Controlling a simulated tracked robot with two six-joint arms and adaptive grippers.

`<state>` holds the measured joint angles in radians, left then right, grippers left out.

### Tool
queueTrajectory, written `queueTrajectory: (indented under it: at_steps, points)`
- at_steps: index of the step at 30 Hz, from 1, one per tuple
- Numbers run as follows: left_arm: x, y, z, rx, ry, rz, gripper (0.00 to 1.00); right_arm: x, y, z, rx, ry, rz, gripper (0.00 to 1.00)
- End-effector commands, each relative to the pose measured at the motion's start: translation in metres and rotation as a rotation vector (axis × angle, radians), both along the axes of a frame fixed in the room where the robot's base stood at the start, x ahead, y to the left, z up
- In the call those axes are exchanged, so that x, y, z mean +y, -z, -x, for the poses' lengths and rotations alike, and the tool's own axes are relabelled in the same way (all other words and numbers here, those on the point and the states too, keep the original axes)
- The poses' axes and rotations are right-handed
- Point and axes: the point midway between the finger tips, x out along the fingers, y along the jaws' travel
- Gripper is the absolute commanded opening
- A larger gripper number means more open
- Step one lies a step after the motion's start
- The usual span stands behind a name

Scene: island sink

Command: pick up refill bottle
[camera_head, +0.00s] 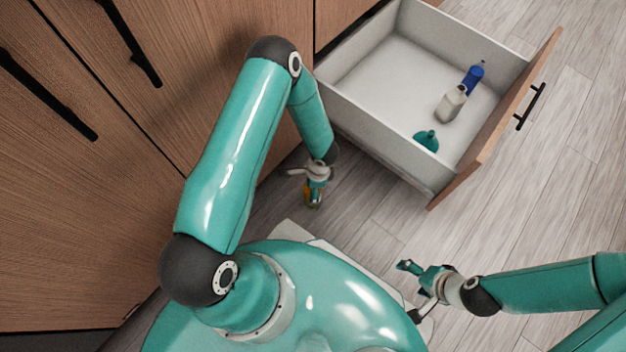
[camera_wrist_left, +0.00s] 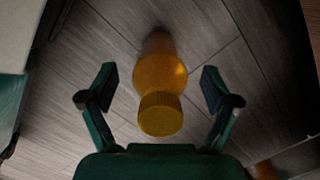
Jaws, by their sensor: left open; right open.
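An amber bottle with a ribbed yellow cap (camera_wrist_left: 162,112) stands between the two fingers of my left gripper (camera_wrist_left: 158,84) in the left wrist view, with a gap on each side. The fingers are open and do not touch it. In the head view a small part of this amber bottle (camera_head: 314,198) shows just below my left gripper (camera_head: 312,174), low beside the cabinet. The pictures do not label which bottle is the refill bottle. My right gripper (camera_head: 411,290) is open and empty over the floor at the lower right.
An open white drawer (camera_head: 385,68) at the upper right holds a blue bottle (camera_head: 473,79), a pale grey bottle (camera_head: 451,104) and a teal item (camera_head: 427,140). Wooden cabinet fronts (camera_head: 110,180) line the left. Floor (camera_head: 545,185) to the right is clear.

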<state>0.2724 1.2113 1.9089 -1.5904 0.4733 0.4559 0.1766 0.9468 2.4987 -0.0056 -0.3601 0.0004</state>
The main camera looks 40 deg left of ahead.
Motion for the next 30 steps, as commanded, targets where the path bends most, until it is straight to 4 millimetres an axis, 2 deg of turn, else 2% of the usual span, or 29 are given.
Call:
queueTrajectory:
  at_steps: [2,18,30]
  points:
    - [0.0002,-0.0004,0.0000,0.000,0.000,0.000,0.88,-0.0001,-0.0004,-0.0001,0.000,0.000,0.000,0.80]
    - [0.0006,-0.0005,0.0004,0.000,-0.002,0.000,0.00,-0.0001,-0.0004,-0.0001,0.000,0.000,0.000,0.80]
    - [0.0010,-0.0067,0.0002,0.000,-0.003,0.000,0.00,0.0000,-0.0035,0.0000,0.000,0.000,0.000,0.80]
